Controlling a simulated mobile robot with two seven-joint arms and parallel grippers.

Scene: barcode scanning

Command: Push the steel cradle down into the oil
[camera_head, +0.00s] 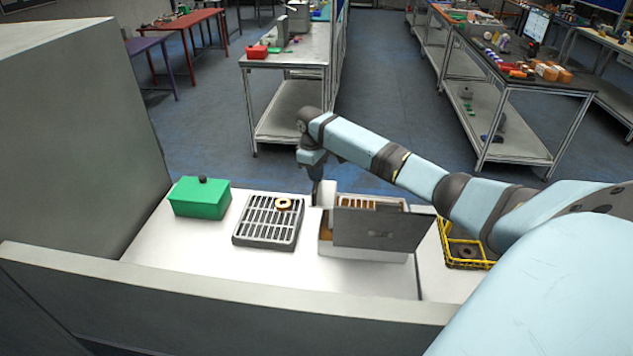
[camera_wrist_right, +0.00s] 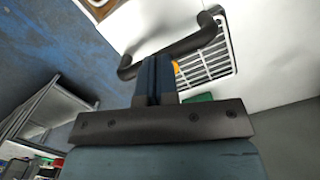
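A white open bath (camera_head: 365,253) stands right of centre on the white table, with brown-orange showing inside. Slotted orange-brown and pale parts, perhaps the steel cradle (camera_head: 372,204), show at its top, partly hidden behind an upright grey panel (camera_head: 378,229). My right gripper (camera_head: 317,200) points down at the bath's left end. In the right wrist view its fingers (camera_wrist_right: 157,62) are close together, with their tips at a dark bent handle bar (camera_wrist_right: 190,43). I cannot tell whether they clasp the bar or only touch it. My left gripper is out of view.
A grey slotted rack (camera_head: 266,238) left of the bath carries a brass ring (camera_head: 284,204). A green box (camera_head: 200,198) stands further left. A yellow wire basket (camera_head: 463,263) with dark round parts is on the right. White table in front is clear.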

